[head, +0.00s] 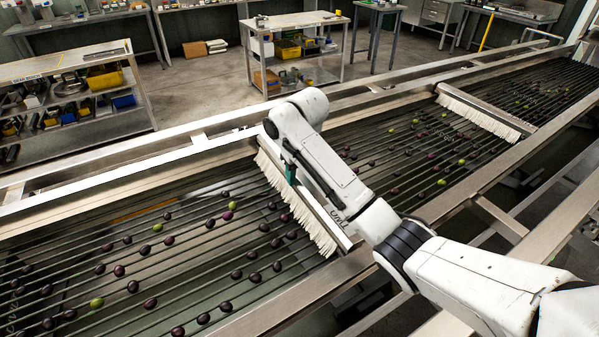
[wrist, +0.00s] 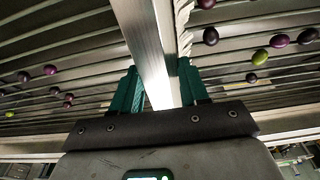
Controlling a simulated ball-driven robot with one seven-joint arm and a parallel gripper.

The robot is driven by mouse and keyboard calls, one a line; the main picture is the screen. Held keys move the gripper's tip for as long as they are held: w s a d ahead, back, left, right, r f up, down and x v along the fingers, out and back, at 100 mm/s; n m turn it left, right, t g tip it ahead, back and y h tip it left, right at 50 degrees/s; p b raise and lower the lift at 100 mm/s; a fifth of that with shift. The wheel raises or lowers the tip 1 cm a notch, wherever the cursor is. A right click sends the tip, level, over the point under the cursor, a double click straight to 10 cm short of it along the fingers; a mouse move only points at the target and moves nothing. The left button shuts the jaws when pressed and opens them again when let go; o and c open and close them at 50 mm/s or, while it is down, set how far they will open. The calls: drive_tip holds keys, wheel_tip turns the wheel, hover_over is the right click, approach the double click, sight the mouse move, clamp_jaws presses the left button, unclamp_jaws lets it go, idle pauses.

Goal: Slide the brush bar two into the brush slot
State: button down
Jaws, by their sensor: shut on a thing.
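A brush bar (head: 298,208), a metal strip with pale bristles, lies across the roller bed under my arm. I take it to be brush bar two. My gripper (wrist: 160,88) has its teal fingers on either side of the metal strip (wrist: 146,40) in the wrist view, and is shut on it. In the head view my arm mostly hides the gripper; a bit of teal finger shows beside the bar. The bar's ends come close to the far and near side rails. I cannot make out the brush slot or whether the bar sits in it.
A second brush bar (head: 485,113) spans the rollers farther right. Dark, purple and green olives lie on the rollers on both sides of the held bar. A near rail (head: 300,297) and a far rail (head: 130,160) edge the bed. Benches and a cart (head: 295,22) stand behind.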

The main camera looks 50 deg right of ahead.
sight(302, 178)
drive_tip(key=shift+f, duration=0.55)
drive_tip(key=shift+c, duration=2.4)
unclamp_jaws()
drive_tip(key=shift+f, duration=0.1)
drive_tip(key=r, duration=0.5)
drive_tip(key=s+r, duration=0.1)
drive_tip(key=r, duration=0.2)
drive_tip(key=shift+s+r+p, duration=0.1)
drive_tip(key=shift+p, duration=0.25)
drive_tip(key=shift+a+r, duration=0.1)
drive_tip(key=shift+r, duration=0.65)
drive_tip(key=shift+s+a+r, duration=0.15)
drive_tip(key=shift+s+r, duration=0.05)
drive_tip(key=shift+r, duration=0.35)
